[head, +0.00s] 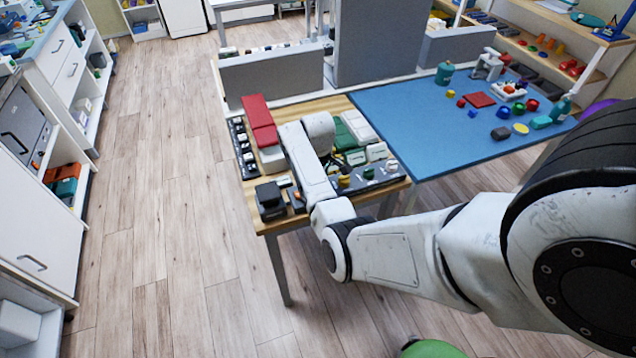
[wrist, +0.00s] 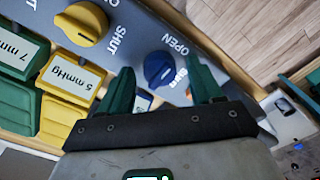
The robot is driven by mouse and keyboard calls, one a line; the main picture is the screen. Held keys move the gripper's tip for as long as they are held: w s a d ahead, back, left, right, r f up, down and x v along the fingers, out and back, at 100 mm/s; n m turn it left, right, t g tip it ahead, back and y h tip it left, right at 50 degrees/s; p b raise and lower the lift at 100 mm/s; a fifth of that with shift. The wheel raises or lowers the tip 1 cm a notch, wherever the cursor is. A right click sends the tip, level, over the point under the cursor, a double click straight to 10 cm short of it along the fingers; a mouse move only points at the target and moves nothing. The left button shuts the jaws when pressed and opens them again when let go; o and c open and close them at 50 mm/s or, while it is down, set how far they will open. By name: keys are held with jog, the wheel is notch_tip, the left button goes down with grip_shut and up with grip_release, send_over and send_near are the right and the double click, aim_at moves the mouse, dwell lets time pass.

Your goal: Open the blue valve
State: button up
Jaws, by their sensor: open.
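The blue valve (wrist: 158,68) is a round knob on a grey panel in the wrist view, with a lighter mark across it. The word OPEN is printed beside it, and SHUT is printed between it and a yellow valve (wrist: 80,25). My gripper (wrist: 163,76) is open, with its two dark green fingers on either side of the blue valve. I cannot tell whether a finger touches the knob. In the head view, the panel (head: 375,178) lies on the wooden table; my arm covers part of it and I cannot make out the blue valve or my fingertips.
Yellow and green labelled blocks (wrist: 72,82) stand close left of my gripper in the wrist view. In the head view, red blocks (head: 259,120) and other items crowd the wooden table (head: 262,222). A blue mat (head: 400,120) with small objects lies right. Floor (head: 180,240) is clear at left.

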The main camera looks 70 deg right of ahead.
notch_tip(320, 180, up, 11)
jog(key=b, duration=0.1)
dwell(0.5)
jog(key=shift+f, duration=0.1)
dwell(0.3)
